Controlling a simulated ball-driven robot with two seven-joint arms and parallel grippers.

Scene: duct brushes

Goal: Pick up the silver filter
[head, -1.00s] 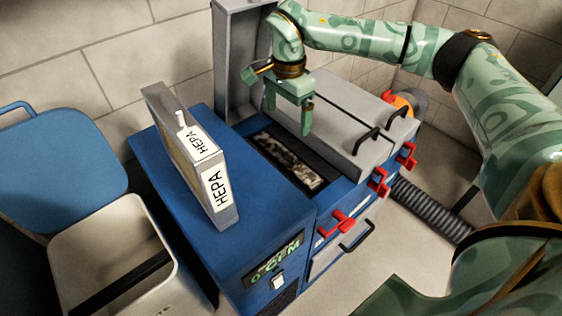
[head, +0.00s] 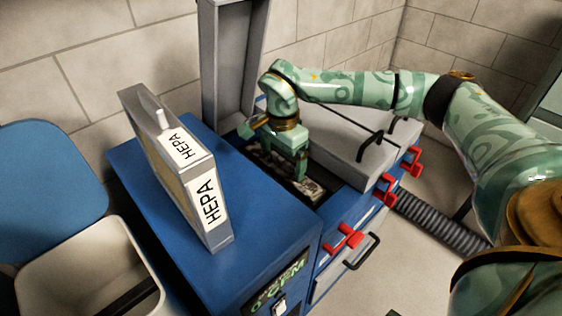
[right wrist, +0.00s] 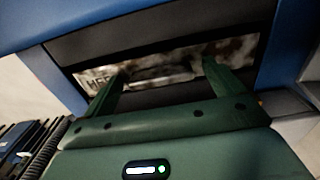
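A silver-framed filter with white HEPA labels (head: 216,232) stands upright on the blue machine's top in the head view, apart from my grippers. A second filter (head: 312,189), its top mottled brown and white, sits in the machine's open slot; it also shows in the right wrist view (right wrist: 150,70) with part of a label. My right gripper (head: 282,165) is open and points down at the slot's filter. Its two fingers are spread wide over that filter in the right wrist view; I cannot tell whether they touch it. My left gripper is not in view.
The blue machine (head: 265,240) has a raised grey lid (head: 232,60) behind the slot and a closed grey lid (head: 345,150) to its right. Red latches (head: 345,238) line its front.

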